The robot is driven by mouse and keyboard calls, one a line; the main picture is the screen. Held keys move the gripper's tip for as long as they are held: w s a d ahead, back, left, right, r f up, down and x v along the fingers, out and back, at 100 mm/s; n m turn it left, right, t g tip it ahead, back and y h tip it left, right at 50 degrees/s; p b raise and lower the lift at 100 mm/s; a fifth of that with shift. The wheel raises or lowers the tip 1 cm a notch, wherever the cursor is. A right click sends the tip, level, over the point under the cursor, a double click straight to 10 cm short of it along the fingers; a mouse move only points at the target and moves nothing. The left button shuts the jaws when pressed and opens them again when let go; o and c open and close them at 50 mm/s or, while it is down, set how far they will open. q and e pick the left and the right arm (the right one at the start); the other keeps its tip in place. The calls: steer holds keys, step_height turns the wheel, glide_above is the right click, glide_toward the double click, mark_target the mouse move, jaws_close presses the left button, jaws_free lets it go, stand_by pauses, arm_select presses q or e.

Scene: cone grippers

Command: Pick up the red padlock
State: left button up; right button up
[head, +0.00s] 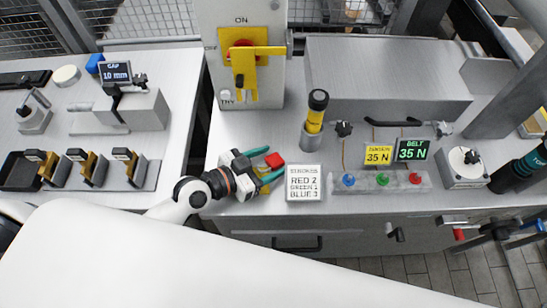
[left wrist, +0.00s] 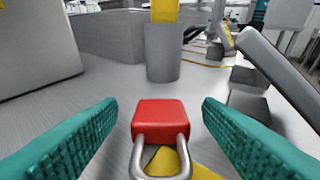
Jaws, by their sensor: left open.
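The red padlock (head: 276,160) lies on the grey bench top in front of the switch box. In the left wrist view the padlock (left wrist: 160,118) has its red body away from me and its metal shackle toward me. My left gripper (head: 271,163) is open, with its teal fingers on either side of the padlock. The left wrist view also shows the gripper (left wrist: 160,104) with a gap between each finger and the padlock body. Something yellow (left wrist: 166,161) shows through and beside the shackle. My right gripper is not in view.
A white sign (head: 304,183) stands just right of the padlock. A grey cylinder with a yellow-and-black handle (head: 314,118) stands behind it. The switch box (head: 242,60) with a yellow lever is at the back. Gauge blocks and a display (head: 115,75) are on the left bench.

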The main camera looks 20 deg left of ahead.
mark_target(269, 162)
arm_select(q)
steer(key=shift+w+d+f, duration=0.1)
steer(key=shift+w+d, duration=0.1)
steer(key=c, duration=1.2)
steer(key=shift+o, duration=0.2)
step_height(269, 162, up, 10)
steer(key=shift+r+p, duration=0.1)
steer(key=shift+p, duration=0.8)
